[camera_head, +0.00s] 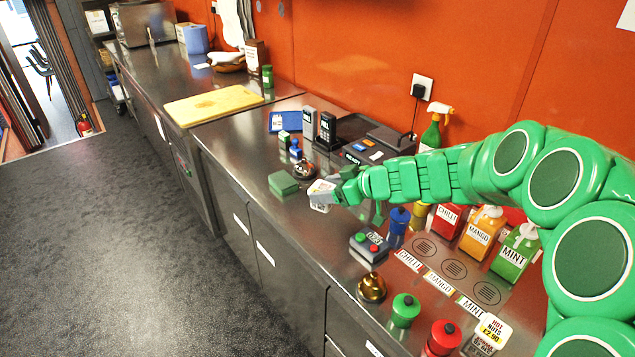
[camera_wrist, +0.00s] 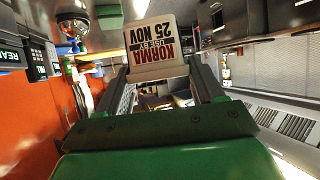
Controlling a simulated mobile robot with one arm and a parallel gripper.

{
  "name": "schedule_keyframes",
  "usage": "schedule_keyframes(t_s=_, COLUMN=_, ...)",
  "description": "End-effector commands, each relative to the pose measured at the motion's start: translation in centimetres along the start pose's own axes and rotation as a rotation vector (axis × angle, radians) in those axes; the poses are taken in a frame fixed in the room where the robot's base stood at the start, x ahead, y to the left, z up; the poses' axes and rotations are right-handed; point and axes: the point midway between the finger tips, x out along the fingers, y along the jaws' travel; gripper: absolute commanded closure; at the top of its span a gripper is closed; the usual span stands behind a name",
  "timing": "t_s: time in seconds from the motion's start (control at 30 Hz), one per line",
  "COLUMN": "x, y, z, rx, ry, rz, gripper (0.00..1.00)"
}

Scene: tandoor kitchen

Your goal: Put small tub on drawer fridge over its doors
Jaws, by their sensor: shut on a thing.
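My gripper (camera_head: 333,190) is shut on the small tub (camera_head: 320,193), a pale tub held above the steel counter near its front edge. In the wrist view the tub (camera_wrist: 154,48) sits between both fingers, its label reading "KORMA USE BY 25 NOV" upside down in the picture. Steel counter units with doors run along the wall. The unit farther back, with a small control panel (camera_head: 182,160) on its front, may be the drawer fridge (camera_head: 140,97); I cannot tell for sure. Its top carries a yellow cutting board (camera_head: 212,105).
A green block (camera_head: 283,183), a bell (camera_head: 304,168) and a card terminal (camera_head: 327,128) stand beyond my gripper. Sauce bottles (camera_head: 480,233), a button box (camera_head: 369,247) and a brass bell (camera_head: 372,288) stand on the near counter. The floor (camera_head: 100,230) at left is clear.

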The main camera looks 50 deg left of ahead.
Motion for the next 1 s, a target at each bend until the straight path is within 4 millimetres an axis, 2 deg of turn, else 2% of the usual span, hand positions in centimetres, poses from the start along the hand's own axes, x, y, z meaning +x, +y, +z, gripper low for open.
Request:
schedule_keyframes(t_s=0.63, x=5.5, y=5.6, z=0.8, rx=0.0, ry=-0.001, rz=-0.001, gripper=0.68)
schedule_keyframes(t_s=1.0, x=8.9, y=7.9, z=3.2, rx=0.001, ry=-0.002, rz=0.0, gripper=0.68)
